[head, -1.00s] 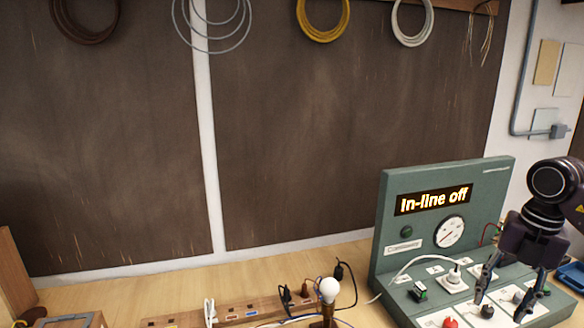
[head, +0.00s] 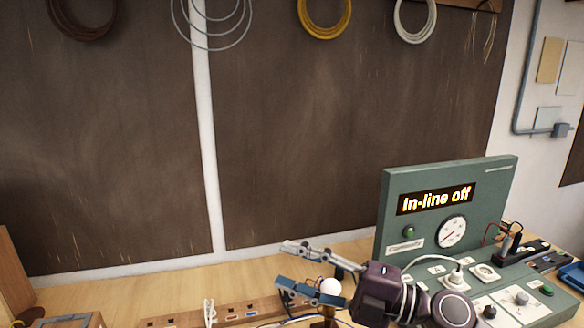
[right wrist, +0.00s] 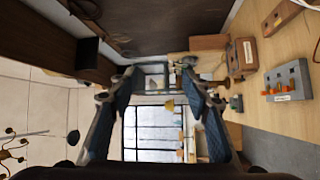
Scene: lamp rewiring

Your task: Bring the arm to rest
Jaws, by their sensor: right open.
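My right gripper (head: 281,266) is open and empty in the head view. Its fingers point left, in front of the lower left part of the green test panel and above the bench. In the right wrist view, the two fingers (right wrist: 158,78) stand apart with nothing between them. The arm and gripper body cover part of the panel's front and some of the bench. My left gripper is not in view.
The green test panel (head: 391,205) shows "In-line off" and has sockets and knobs. A white bulb (head: 330,287) stands close below the fingers. A wooden strip (head: 187,314) and cables lie left of it. Coiled cables (head: 325,15) hang on the wall.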

